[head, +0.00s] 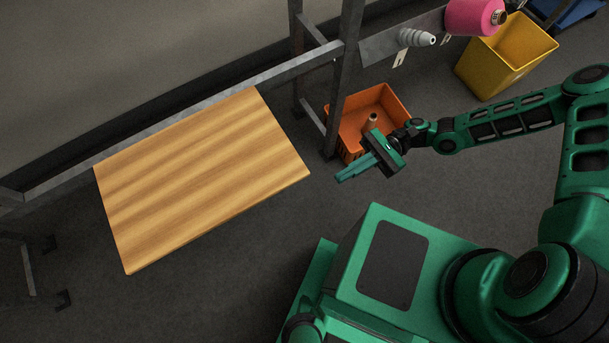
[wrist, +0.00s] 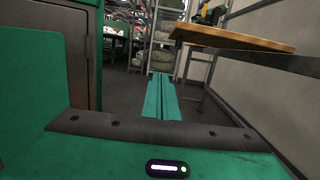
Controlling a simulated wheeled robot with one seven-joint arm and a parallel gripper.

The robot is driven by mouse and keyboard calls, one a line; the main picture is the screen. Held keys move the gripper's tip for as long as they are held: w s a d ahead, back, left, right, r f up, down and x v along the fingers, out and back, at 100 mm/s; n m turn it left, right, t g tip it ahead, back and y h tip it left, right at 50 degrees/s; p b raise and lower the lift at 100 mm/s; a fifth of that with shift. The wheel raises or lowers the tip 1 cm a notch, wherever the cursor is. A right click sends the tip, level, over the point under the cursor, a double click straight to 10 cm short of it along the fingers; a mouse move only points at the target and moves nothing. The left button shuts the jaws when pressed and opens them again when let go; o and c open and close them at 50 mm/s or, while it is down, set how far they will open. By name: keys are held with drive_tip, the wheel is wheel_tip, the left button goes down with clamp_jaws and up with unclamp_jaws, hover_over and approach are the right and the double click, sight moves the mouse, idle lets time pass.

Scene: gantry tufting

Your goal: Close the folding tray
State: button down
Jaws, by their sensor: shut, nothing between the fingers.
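The folding tray (head: 203,175) is a flat wooden board with light and dark stripes. In the head view it sticks out from a grey metal frame at left and looks level. Its underside and supports are hidden there. In the wrist view the tray (wrist: 235,38) shows at upper right, edge-on, above the height of my fingers. My gripper (head: 340,179) is to the right of the tray in the head view, apart from it. Its fingers, also in the wrist view (wrist: 160,78), are shut together with nothing between them.
The grey metal frame (head: 345,65) stands behind the tray. An orange bin (head: 395,95) is on the floor behind my gripper, and a yellow bin (head: 528,45) is farther right. A pink cone (head: 470,17) sits at the top. Floor between tray and my base is clear.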

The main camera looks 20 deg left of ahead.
drive_tip(key=s+a+r+y, duration=0.1)
drive_tip(key=s+a+r, duration=0.6)
drive_tip(key=s+a, duration=0.1)
drive_tip(key=shift+s+a+m+g, duration=0.25)
drive_tip(key=shift+s+m+g, duration=0.05)
drive_tip(key=shift+s+g, duration=0.15)
drive_tip(key=shift+r, duration=0.1)
idle(0.5)
